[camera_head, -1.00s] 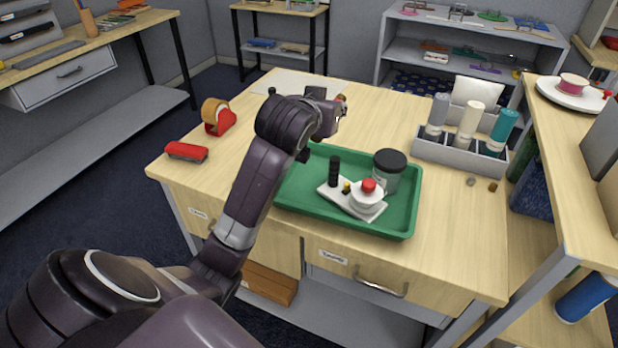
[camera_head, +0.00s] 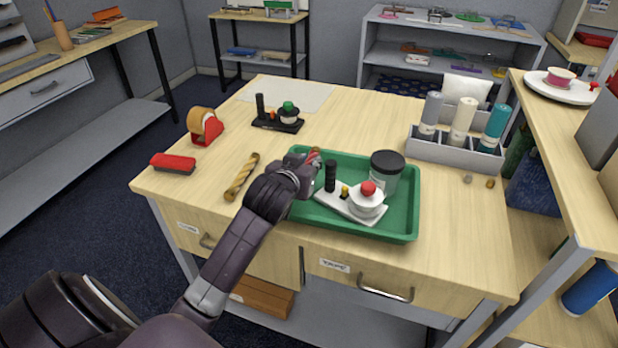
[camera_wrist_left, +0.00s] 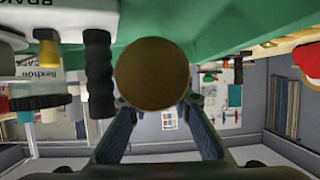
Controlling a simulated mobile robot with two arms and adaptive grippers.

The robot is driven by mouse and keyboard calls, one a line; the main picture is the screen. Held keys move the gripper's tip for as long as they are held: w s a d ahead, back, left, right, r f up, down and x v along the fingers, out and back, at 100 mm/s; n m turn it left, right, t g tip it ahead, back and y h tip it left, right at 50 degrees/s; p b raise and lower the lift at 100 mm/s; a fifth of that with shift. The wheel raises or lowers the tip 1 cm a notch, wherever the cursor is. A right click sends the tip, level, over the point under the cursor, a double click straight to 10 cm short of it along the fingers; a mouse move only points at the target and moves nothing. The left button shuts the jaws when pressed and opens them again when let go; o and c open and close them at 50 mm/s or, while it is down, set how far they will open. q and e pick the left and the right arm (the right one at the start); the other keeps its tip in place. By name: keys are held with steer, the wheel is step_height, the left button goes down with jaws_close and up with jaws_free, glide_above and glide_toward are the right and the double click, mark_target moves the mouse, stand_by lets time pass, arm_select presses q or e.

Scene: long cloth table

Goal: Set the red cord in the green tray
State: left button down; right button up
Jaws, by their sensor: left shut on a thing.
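My left gripper (camera_head: 306,172) is over the left end of the green tray (camera_head: 400,228). In the left wrist view the cord's round brown end (camera_wrist_left: 152,75) sits between the fingers (camera_wrist_left: 158,112), close to the green tray surface (camera_wrist_left: 220,28). I cannot tell whether the cord touches the tray. My right gripper is not in view.
The tray holds a white stand (camera_head: 345,206) with a black handle and red-topped pot, and a dark-lidded jar (camera_head: 385,174). A gold twisted cord (camera_head: 241,178), a tape dispenser (camera_head: 205,127), a red stapler-like item (camera_head: 173,163) and a black stand (camera_head: 277,123) lie left. Spools (camera_head: 462,122) stand right.

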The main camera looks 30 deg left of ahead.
arm_select(q)
steer(key=shift+f, duration=2.3)
steer(key=shift+f, duration=0.15)
steer(key=c, duration=2)
jaws_free()
steer(key=v, duration=1.2)
steer(key=shift+s, duration=0.1)
